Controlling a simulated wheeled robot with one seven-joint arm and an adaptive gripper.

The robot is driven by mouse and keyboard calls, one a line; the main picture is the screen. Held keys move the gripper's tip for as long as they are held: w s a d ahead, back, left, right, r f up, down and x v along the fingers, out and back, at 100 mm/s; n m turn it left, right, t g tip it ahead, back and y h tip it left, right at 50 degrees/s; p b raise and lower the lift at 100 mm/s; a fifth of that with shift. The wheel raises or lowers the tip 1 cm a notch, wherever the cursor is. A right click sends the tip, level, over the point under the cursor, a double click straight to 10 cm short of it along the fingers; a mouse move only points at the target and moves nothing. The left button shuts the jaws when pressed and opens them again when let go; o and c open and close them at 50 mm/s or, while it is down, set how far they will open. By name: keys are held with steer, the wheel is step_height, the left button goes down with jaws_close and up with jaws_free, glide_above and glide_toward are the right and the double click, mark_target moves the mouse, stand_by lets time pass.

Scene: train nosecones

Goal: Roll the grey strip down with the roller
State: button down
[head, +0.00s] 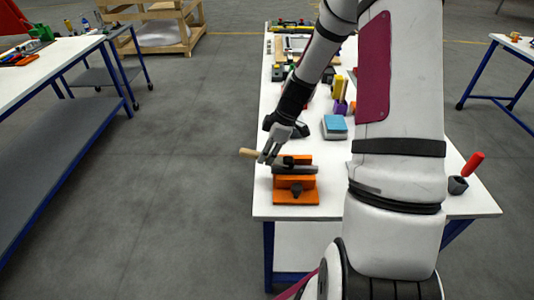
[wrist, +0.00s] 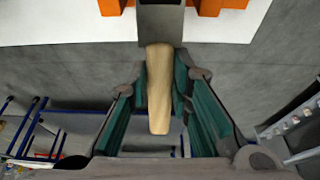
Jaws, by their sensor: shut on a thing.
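The roller's pale wooden handle (head: 247,152) sticks out to the left of my gripper (head: 270,156) in the head view. In the wrist view the handle (wrist: 158,95) lies between the teal-padded fingers of my gripper (wrist: 162,80), which is shut on it. A grey part (wrist: 160,22) continues from the handle toward the table. An orange fixture (head: 295,196) stands at the table's near left edge. A dark grey bar, seemingly the strip (head: 300,170), lies across it. My fingers partly hide the roller's head, and I cannot tell whether it touches the bar.
Another workbench (head: 50,62) stands at the left. Open floor lies between them.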

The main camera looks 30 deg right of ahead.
steer(key=shift+s+d+p, duration=0.5)
steer(key=shift+d+p, duration=0.25)
steer(key=shift+p, duration=0.2)
steer(key=shift+s+d+p, duration=0.5)
steer(key=shift+d+p, duration=0.25)
steer(key=shift+p, duration=0.2)
stand_by(4.0)
steer(key=shift+s+d, duration=0.2)
steer(key=shift+d, duration=0.05)
steer(key=shift+d+p, duration=0.1)
steer(key=shift+p, duration=0.4)
stand_by(1.3)
